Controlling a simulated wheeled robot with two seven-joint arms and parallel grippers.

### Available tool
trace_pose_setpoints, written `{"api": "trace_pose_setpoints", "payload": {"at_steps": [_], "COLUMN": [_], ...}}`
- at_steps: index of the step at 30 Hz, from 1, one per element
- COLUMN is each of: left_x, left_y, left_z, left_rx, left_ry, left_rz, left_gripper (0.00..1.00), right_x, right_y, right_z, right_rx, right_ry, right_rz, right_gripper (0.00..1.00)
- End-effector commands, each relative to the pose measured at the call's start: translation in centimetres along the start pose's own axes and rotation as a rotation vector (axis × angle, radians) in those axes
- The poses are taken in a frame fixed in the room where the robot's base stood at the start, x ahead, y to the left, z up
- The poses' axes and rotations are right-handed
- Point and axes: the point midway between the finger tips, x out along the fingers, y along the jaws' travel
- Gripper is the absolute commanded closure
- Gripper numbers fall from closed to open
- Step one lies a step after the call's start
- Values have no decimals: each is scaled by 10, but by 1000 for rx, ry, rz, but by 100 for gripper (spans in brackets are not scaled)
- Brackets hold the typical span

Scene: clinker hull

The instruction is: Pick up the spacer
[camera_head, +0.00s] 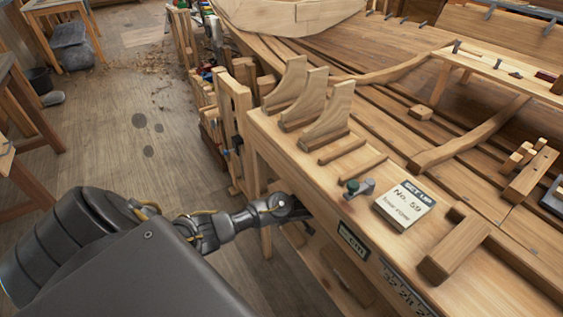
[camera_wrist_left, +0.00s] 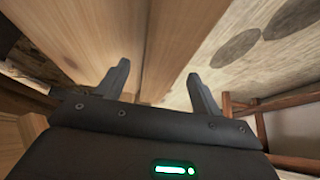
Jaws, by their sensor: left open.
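No piece is marked as the spacer, and I cannot tell which one it is. Candidates on the bench top (camera_head: 300,170) are two thin wooden slats (camera_head: 341,150) lying side by side and a wooden L-shaped block (camera_head: 455,246) near the front right. A small loose wooden block (camera_head: 420,112) lies farther back. My left gripper (camera_head: 290,208) is beside the bench's front left edge, below the top and away from these pieces. In the left wrist view its two fingers (camera_wrist_left: 161,82) are apart, with wooden boards behind them and nothing seen held. My right gripper is not in view.
Three curved wooden brackets (camera_head: 327,112) stand at the bench's left end. The hull planking (camera_head: 480,130) is behind. Open floor (camera_head: 110,130) lies left.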

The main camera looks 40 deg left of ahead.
Motion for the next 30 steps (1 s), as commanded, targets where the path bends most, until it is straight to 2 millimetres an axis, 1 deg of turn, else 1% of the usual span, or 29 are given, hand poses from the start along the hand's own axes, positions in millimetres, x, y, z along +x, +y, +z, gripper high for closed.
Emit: {"api": "trace_pose_setpoints", "payload": {"at_steps": [4, 11, 14, 24, 30], "left_x": [11, 13, 13, 13, 12], "left_y": [0, 0, 0, 0, 0], "left_z": [-1, 0, 0, 0, 0], "left_rx": [2, 1, 1, 1, 1], "left_ry": [0, -1, -1, -1, -1], "left_rz": [-1, 0, 0, 0, 0], "left_gripper": [33, 33, 45, 90, 90], "right_x": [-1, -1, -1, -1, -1], "right_y": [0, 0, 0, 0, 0], "right_z": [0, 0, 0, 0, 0], "right_rx": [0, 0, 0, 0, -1], "right_ry": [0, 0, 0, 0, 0], "right_rz": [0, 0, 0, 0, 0], "right_gripper": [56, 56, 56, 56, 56]}}
